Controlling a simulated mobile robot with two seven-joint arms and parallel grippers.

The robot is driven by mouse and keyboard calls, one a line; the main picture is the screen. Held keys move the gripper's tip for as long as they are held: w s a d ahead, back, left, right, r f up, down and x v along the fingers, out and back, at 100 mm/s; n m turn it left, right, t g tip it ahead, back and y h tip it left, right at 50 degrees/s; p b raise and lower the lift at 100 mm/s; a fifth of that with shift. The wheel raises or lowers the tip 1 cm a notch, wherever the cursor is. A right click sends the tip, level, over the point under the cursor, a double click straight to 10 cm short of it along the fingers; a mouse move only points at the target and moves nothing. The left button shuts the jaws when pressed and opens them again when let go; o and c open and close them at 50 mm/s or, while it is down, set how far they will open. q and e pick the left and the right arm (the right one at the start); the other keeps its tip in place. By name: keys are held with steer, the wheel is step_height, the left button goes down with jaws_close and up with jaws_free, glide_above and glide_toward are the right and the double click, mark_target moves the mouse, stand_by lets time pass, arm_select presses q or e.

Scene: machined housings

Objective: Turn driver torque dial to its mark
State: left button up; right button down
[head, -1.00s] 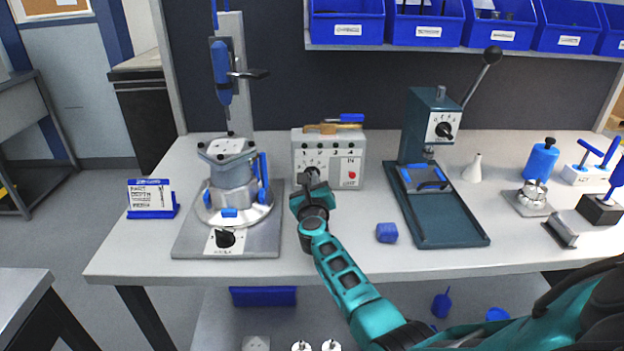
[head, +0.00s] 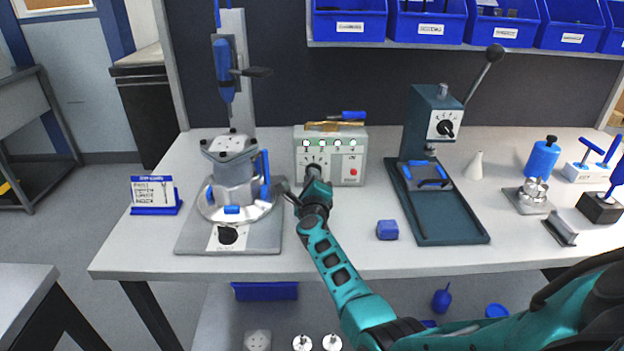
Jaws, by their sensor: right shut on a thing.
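A grey control box (head: 359,168) stands at the back of the bench, with a row of small lights or marks along its top, a red button and a scale at its left. My right gripper (head: 315,172) is in front of the box's lower left, at the torque dial below the scale. It is shut on the dial, which its fingers hide. The pointer's position against the mark cannot be made out. A blue driver (head: 222,72) hangs on the column at left. My left gripper is not in view.
A green press (head: 420,115) and a blue block (head: 387,230) are to the right.

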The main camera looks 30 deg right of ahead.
steer(key=shift+f, duration=0.15)
steer(key=c, duration=1.1)
jaws_free()
steer(key=shift+c, duration=0.2)
